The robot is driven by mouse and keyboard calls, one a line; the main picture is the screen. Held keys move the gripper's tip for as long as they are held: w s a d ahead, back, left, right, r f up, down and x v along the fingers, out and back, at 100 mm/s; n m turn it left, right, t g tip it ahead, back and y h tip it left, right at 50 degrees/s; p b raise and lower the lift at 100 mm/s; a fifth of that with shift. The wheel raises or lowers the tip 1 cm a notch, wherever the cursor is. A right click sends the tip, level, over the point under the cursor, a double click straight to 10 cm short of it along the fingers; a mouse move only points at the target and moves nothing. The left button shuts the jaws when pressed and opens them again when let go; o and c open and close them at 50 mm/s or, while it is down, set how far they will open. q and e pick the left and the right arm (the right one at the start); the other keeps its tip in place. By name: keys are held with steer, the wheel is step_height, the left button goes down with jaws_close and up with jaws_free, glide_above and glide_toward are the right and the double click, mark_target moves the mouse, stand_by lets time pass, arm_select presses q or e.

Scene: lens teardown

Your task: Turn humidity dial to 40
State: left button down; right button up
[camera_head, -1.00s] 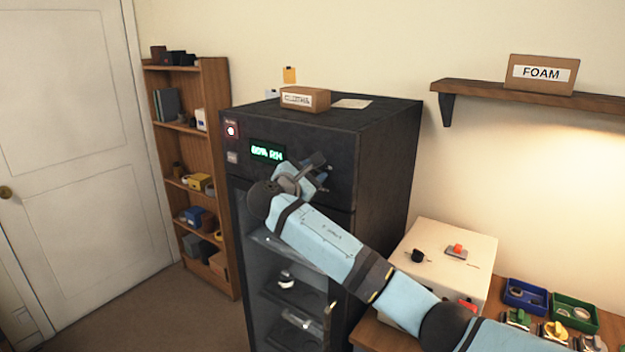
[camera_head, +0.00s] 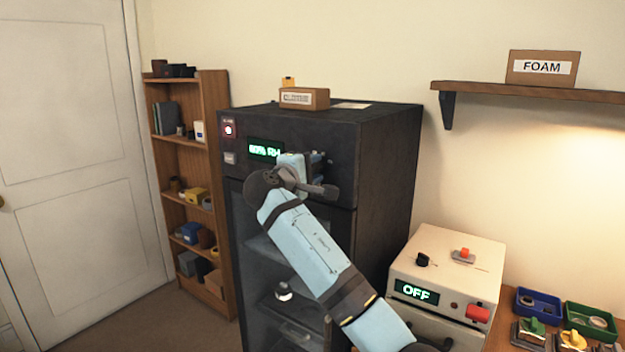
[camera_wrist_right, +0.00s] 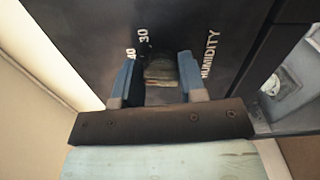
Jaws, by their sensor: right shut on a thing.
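The dark dry cabinet (camera_head: 386,160) has a green display (camera_head: 264,149) that seems to read 60% RH, partly covered by my arm. My right gripper (camera_head: 318,163) is at the upper front panel, in front of the humidity dial, which is hidden in the head view. In the right wrist view, the dial (camera_wrist_right: 160,70) is a dark knob between the two blue fingers of the right gripper (camera_wrist_right: 158,78), which is shut on it. The printed HUMIDITY label and the marks 30 and 40 show beside it. My left gripper is not in view.
A small labelled box (camera_head: 304,99) lies on top of the cabinet. A red-framed button (camera_head: 229,129) is left of the display. A cream machine (camera_head: 452,262) showing OFF stands at the right, near blue and green trays. A bookcase (camera_head: 215,140) stands at the left.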

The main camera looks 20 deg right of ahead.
steer(key=shift+f+m+b, duration=0.15)
steer(key=shift+m+b, duration=0.75)
steer(key=shift+m, duration=0.3)
steer(key=o, duration=0.9)
steer(key=shift+c, duration=0.2)
steer(key=shift+s+a, duration=0.1)
steer(key=shift+a, duration=0.05)
steer(key=b+v, duration=0.2)
steer(key=v, duration=1.1)
steer(key=shift+s+a, duration=0.2)
steer(key=shift+s, duration=0.05)
